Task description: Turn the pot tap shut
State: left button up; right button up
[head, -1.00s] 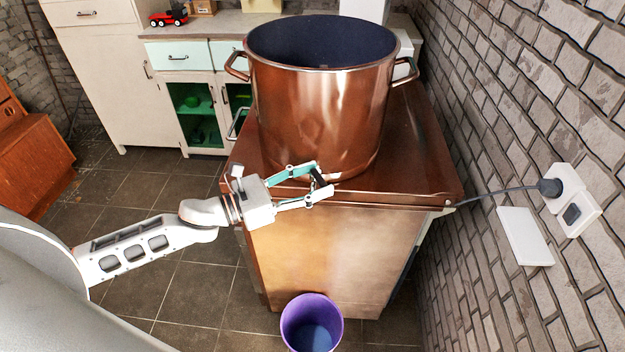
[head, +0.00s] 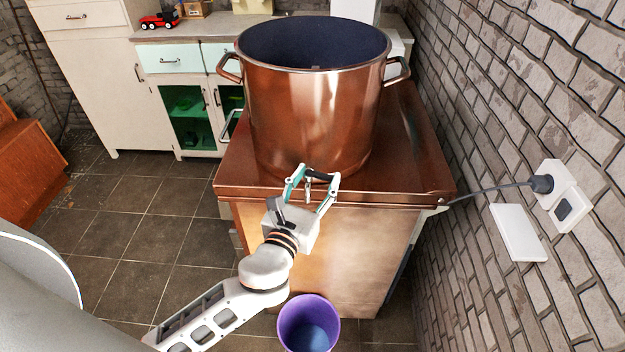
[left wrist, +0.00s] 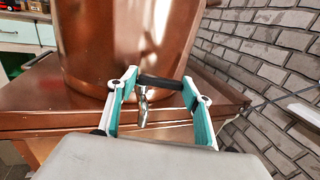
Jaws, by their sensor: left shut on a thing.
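The big copper pot (head: 312,115) stands upright on a copper-topped cabinet (head: 415,150). Its tap (left wrist: 143,100) has a silver spout pointing down low on the front of the pot. The tap's black handle (left wrist: 162,82) lies nearly level across the picture. My left gripper (head: 317,176) reaches up to the tap from the front and is shut on the black handle, with one fingertip at each end. In the left wrist view the gripper (left wrist: 159,82) shows a finger on each side of the spout. I see no water running. My right gripper is out of view.
A purple bucket (head: 308,325) stands on the floor in front of the cabinet. A brick wall (head: 510,120) with a plugged-in cable (head: 490,190) is close on the right. Tiled floor (head: 110,220) is free on the left.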

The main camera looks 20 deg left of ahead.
pick_arm(q)
jog(key=shift+w+d+n+g+y, duration=0.15)
jog(key=shift+n+y, duration=0.4)
jog(key=shift+y, duration=0.4)
jog(key=shift+w+n+g+y, duration=0.15)
jog(key=shift+n+y, duration=0.45)
jog(key=shift+y, duration=0.3)
jog(key=shift+w+d+n+y, duration=0.15)
jog(key=shift+n+y, duration=0.4)
jog(key=shift+y, duration=0.4)
jog(key=shift+a, duration=0.1)
jog(key=o, duration=1.1)
jog(key=shift+w, duration=0.1)
notch_tip(320, 180, up, 10)
jog(key=shift+f, duration=0.1)
